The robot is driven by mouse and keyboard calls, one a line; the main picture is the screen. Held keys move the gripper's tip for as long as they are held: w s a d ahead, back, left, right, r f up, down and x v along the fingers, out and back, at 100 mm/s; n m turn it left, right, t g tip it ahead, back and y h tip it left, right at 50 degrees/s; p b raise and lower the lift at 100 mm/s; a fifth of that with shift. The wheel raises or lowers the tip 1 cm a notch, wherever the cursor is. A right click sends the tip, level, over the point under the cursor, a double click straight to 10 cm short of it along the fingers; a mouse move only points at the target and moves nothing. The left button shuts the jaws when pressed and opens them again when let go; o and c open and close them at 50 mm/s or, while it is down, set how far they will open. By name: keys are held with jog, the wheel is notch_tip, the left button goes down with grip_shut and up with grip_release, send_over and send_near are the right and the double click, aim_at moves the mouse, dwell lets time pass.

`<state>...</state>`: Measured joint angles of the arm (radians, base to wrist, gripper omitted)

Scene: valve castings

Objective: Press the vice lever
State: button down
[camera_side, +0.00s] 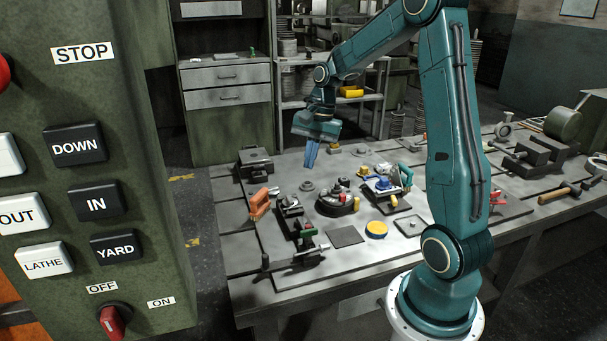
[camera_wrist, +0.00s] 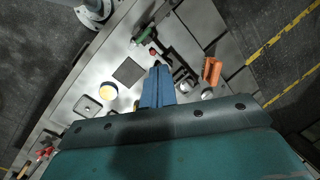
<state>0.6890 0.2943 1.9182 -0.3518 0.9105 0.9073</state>
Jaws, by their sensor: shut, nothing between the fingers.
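My gripper (camera_side: 310,166) is in the air above the far left part of the bench, pointing down. Its blue fingers are together and empty; they also show in the wrist view (camera_wrist: 158,72). A dark vice-like fixture (camera_side: 301,232) stands on the bench's left part, nearer the side camera than my gripper. In the wrist view, a dark fixture (camera_wrist: 182,80) lies just right of the fingers, with a small red knob (camera_wrist: 152,50) beyond the fingertips. I cannot tell for certain which part is the vice lever. My gripper appears apart from all of these.
A larger grey vice (camera_side: 533,155) stands at the bench's right.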

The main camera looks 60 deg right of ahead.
jog(key=s+d+f+m+y, duration=0.2)
jog(key=d+f+m, duration=0.4)
jog(key=d+f, duration=0.5)
jog(key=shift+s+d+f+m, duration=0.15)
jog(key=shift+d+f+m, duration=0.2)
jog(key=shift+f, duration=0.3)
send_near(305, 224)
jog(key=s+f, duration=0.2)
jog(key=f, duration=0.1)
jog(key=s+f, duration=0.1)
jog(key=f, duration=0.1)
jog(key=shift+s, duration=0.35)
jog(key=shift+w+a, duration=0.15)
jog(key=shift+a, duration=0.4)
jog(key=shift+w+a, duration=0.15)
jog(key=shift+a, duration=0.35)
jog(key=shift+w+a, duration=0.3)
jog(key=shift+a, duration=0.6)
